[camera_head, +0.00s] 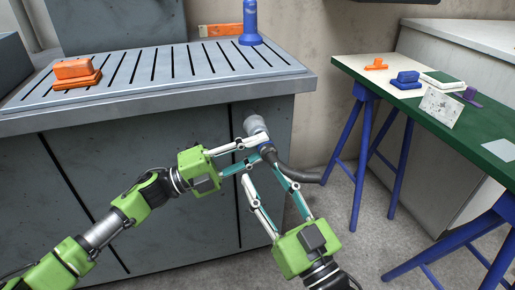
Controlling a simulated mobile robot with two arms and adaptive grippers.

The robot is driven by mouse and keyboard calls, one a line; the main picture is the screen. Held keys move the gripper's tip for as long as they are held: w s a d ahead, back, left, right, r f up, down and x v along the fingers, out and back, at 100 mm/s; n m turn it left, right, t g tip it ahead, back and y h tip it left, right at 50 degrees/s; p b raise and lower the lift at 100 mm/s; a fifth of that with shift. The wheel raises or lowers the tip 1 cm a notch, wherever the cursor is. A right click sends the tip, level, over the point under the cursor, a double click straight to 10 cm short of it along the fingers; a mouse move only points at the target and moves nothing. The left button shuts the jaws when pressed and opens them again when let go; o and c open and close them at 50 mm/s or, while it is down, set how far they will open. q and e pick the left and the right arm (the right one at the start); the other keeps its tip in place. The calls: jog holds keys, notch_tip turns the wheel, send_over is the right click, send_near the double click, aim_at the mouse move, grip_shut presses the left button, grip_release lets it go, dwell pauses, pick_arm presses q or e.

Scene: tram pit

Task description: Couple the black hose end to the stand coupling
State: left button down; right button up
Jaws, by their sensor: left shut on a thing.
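The stand coupling (254,124) is a grey round fitting on the front of the grey cabinet, near its right end. The black hose (298,174) curves from the right up to its end (266,150), just below and in front of the coupling. I cannot tell whether the two touch or overlap. My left gripper (262,149) reaches in from the left and is shut on the hose end, its fingers partly hiding it. My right gripper (259,169) comes up from below with its fingers spread, just under the hose end, and looks empty.
The grey cabinet's slotted top (165,75) carries an orange block (74,69) and a blue post (250,22). On the right, a green table (410,95) on blue trestles (358,150) holds orange, blue, and white-and-green items. The floor between them is clear.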

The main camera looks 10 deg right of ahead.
pick_arm(q)
jog(key=shift+w+r, duration=0.1)
jog(key=c, duration=1.6)
grip_release()
jog(key=shift+c, duration=0.2)
jog(key=v, duration=1.2)
pick_arm(e)
jog(key=shift+f, duration=0.15)
